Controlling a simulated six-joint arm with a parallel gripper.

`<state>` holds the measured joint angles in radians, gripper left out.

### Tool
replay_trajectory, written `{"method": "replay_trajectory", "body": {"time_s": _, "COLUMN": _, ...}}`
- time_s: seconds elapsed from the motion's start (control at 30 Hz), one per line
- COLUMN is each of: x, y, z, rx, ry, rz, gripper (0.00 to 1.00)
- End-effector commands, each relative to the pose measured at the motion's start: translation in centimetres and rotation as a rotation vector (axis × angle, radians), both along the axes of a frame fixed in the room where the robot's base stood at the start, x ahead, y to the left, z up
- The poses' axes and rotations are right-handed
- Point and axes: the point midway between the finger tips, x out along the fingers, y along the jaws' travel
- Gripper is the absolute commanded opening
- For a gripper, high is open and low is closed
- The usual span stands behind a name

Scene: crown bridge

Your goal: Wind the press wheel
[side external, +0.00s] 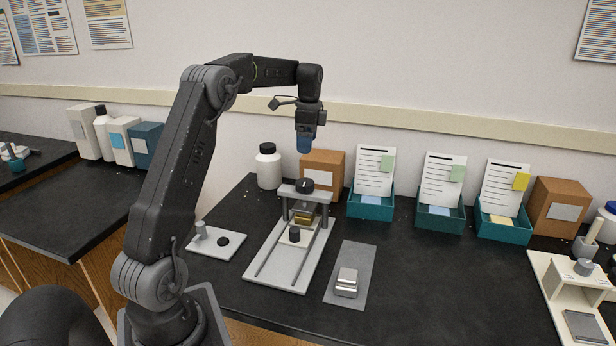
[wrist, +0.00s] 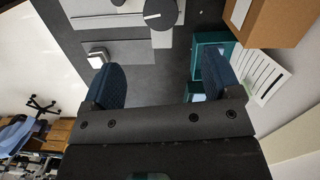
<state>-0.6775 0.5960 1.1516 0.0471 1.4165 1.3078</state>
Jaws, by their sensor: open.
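The press (side external: 284,256) stands on the black bench, with a pale base plate, two rails and a crossbar on posts. Its dark press wheel (side external: 306,186) sits on top of the crossbar.
A silver block (side external: 347,283) lies on a grey mat (side external: 363,258) right of the press. A white plate (side external: 217,244) with a peg is at left. A white bottle (side external: 268,166), brown box (side external: 322,174) and teal trays (side external: 371,205) with cards stand behind.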

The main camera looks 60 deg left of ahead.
Motion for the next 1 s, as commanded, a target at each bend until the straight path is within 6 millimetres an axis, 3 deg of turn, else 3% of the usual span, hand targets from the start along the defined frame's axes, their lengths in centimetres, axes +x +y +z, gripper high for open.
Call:
{"method": "replay_trajectory", "body": {"time_s": 0.23, "x": -0.6, "y": 0.3, "z": -1.4, "rx": -0.025, "ry": -0.048, "rz": 0.008, "gripper": 0.84}}
{"method": "replay_trajectory", "body": {"time_s": 0.7, "x": -0.6, "y": 0.3, "z": -10.5, "rx": -0.024, "ry": -0.045, "rz": 0.008, "gripper": 0.84}}
{"method": "replay_trajectory", "body": {"time_s": 1.0, "x": -0.5, "y": 0.3, "z": -13.4, "rx": -0.021, "ry": -0.047, "rz": 0.008, "gripper": 0.84}}
